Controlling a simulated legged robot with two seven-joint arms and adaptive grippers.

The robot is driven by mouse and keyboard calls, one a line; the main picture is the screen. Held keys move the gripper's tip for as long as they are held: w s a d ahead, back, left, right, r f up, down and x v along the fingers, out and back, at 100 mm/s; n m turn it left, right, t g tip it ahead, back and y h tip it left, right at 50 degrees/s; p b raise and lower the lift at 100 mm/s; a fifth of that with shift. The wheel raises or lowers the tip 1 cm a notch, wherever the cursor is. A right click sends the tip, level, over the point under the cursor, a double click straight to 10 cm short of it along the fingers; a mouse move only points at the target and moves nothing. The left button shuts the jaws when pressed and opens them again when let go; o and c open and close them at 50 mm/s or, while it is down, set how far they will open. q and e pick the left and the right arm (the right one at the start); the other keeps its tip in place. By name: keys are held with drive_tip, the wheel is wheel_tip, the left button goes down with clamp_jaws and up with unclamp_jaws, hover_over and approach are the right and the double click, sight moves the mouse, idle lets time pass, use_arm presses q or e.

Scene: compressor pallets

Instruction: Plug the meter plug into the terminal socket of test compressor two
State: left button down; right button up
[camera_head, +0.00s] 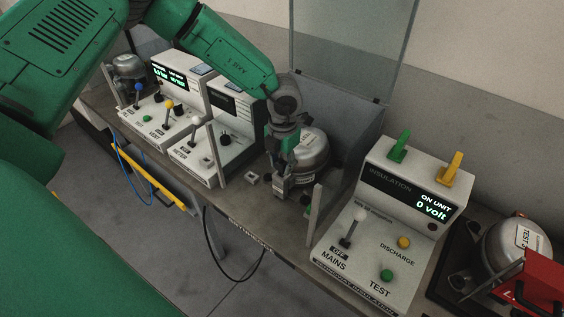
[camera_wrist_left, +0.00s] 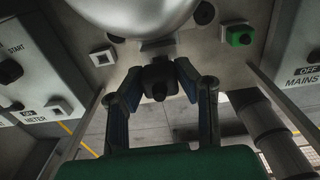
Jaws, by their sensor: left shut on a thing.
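My left gripper (camera_head: 281,190) points down in front of a silver domed compressor (camera_head: 312,152) in the middle of the bench. In the left wrist view my left gripper (camera_wrist_left: 160,85) is shut on a dark block-shaped plug (camera_wrist_left: 159,72), close to the compressor's (camera_wrist_left: 135,12) front. A grey fitting (camera_wrist_left: 158,46) shows between the plug and the dome; I cannot tell whether the plug touches it or is seated. The meter unit (camera_head: 226,125) stands left of the gripper, its METER switch on its front panel. My right gripper is not in view.
The insulation tester (camera_head: 385,225) stands close right of the gripper. A clear raised guard (camera_head: 345,45) is behind. A small block (camera_head: 252,178) sits on the bench left of the gripper. Another compressor (camera_head: 512,245) and a red box (camera_head: 535,285) are far right. A black cable hangs below the bench edge.

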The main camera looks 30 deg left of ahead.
sight(282, 159)
use_arm(q)
drive_tip(key=shift+f+b, duration=0.45)
drive_tip(key=shift+f, duration=0.45)
drive_tip(key=c, duration=1.1)
unclamp_jaws()
drive_tip(key=shift+r, duration=0.2)
wheel_tip(282, 159, up, 12)
drive_tip(key=shift+f, duration=0.25)
drive_tip(key=shift+f, duration=0.1)
